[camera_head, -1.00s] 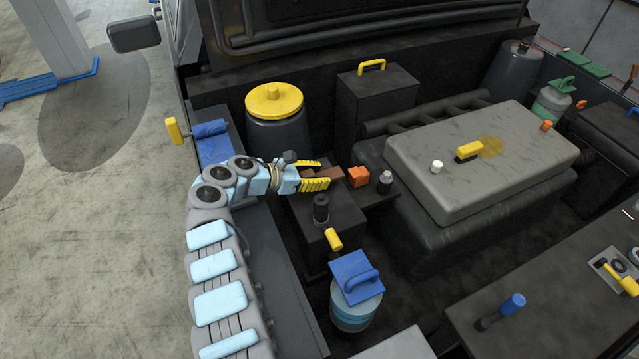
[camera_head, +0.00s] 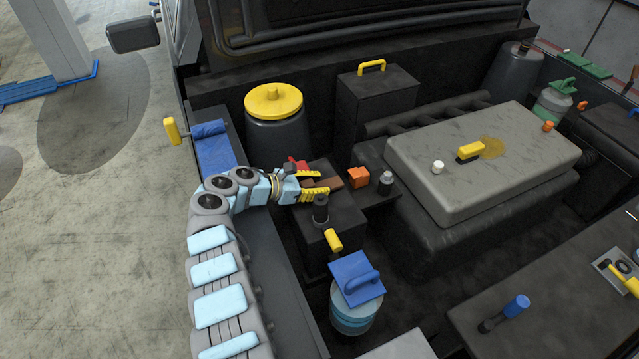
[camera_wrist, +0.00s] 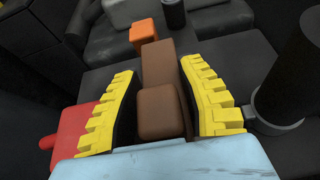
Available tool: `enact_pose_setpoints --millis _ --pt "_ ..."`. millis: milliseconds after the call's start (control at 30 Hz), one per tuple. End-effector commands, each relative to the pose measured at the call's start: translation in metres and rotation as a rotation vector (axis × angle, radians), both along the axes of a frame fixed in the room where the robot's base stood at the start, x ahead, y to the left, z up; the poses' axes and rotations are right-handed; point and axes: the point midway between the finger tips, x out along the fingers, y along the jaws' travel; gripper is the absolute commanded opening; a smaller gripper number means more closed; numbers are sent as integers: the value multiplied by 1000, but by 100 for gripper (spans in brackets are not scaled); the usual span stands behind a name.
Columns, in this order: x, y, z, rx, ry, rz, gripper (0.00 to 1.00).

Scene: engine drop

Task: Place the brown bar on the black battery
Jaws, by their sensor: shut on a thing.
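The brown bar (camera_head: 332,186) is between the yellow fingers of my gripper (camera_head: 326,184), which is shut on it. In the wrist view the bar (camera_wrist: 163,85) lies lengthwise between the fingers (camera_wrist: 172,105), its far end sticking out past the tips. The black battery (camera_head: 347,212) is directly below, with a black round post (camera_head: 320,209) in front of the fingers and a red part (camera_head: 297,165) behind them. The bar is very low over the battery's top; I cannot tell whether it touches.
An orange block (camera_head: 358,177) and a small grey-capped bottle (camera_head: 386,182) stand just right of the bar. A yellow-lidded tank (camera_head: 274,103) is behind. A blue-capped container (camera_head: 356,290) stands in front. A large grey engine cover (camera_head: 480,160) is at the right.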

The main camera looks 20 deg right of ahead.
Motion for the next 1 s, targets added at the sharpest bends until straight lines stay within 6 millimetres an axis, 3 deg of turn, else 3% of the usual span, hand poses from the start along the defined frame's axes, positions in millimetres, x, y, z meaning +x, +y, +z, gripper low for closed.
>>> enact_pose_setpoints --millis 33,67,100,133,467,700,1000 --pt "0 0 1 -1 -1 0 0" --pt "0 0 0 0 -1 0 46" --pt "0 0 0 0 0 0 57" --pt "0 0 0 0 0 0 62" --pt "0 0 1 0 1 0 62" --pt "0 0 13 -1 0 1 62" --pt "-2 57 40 0 2 3 62"
